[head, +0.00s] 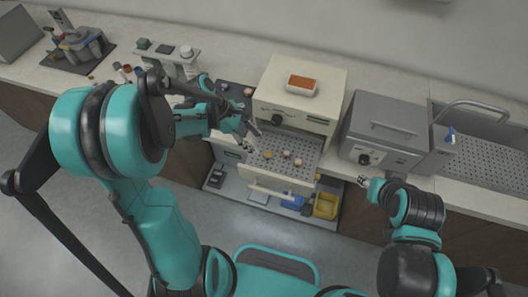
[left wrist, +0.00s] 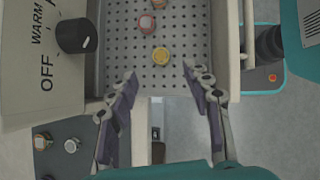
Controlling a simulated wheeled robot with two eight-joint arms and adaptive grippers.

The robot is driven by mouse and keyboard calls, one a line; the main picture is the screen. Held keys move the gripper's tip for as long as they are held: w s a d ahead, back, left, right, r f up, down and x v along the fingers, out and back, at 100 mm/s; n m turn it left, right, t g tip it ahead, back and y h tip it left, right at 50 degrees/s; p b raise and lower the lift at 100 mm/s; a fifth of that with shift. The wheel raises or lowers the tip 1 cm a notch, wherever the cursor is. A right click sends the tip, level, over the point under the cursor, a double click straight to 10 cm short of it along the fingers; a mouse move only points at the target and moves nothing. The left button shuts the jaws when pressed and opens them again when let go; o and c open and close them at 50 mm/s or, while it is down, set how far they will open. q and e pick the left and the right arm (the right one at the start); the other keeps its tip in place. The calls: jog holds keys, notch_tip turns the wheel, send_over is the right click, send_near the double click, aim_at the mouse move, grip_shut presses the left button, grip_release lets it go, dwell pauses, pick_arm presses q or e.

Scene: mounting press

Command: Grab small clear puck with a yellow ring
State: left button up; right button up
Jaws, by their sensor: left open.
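The small puck with a yellow ring (left wrist: 161,56) sits on a perforated grey tray (left wrist: 188,40) in the left wrist view. In the head view the puck (head: 268,155) is the leftmost of the pucks on that tray. My left gripper (left wrist: 159,76) is open and empty. Its fingertips are spread to either side, just short of the yellow-ringed puck in the picture, and do not touch it. In the head view the left gripper (head: 252,136) is over the tray's left side. My right gripper (head: 364,181) is small, off to the right; its jaw opening is unclear.
A red-ringed puck (left wrist: 147,23) and another puck (left wrist: 160,3) share the tray. The cream appliance (head: 273,97) with a knob (left wrist: 76,36) stands beside it. Smaller items (left wrist: 71,145) lie on a dark surface. A grey appliance (head: 388,125) stands right. A yellow bin (head: 326,205) is below.

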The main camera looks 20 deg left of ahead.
aim_at(268, 154)
pick_arm(q)
jog(key=b+x, duration=0.1)
jog(key=x, duration=0.1)
jog(key=shift+d+f, duration=0.2)
jog(key=shift+f, duration=0.15)
jog(key=b+x, duration=0.1)
jog(key=x, duration=0.3)
jog(key=shift+f+b, duration=0.2)
jog(key=shift+b, duration=0.2)
jog(key=shift+w+d+f, duration=0.1)
jog(key=shift+d+f, duration=0.15)
jog(key=shift+f, duration=0.1)
jog(key=shift+r, duration=0.1)
jog(key=shift+c, duration=0.9)
jog(key=c, duration=0.9)
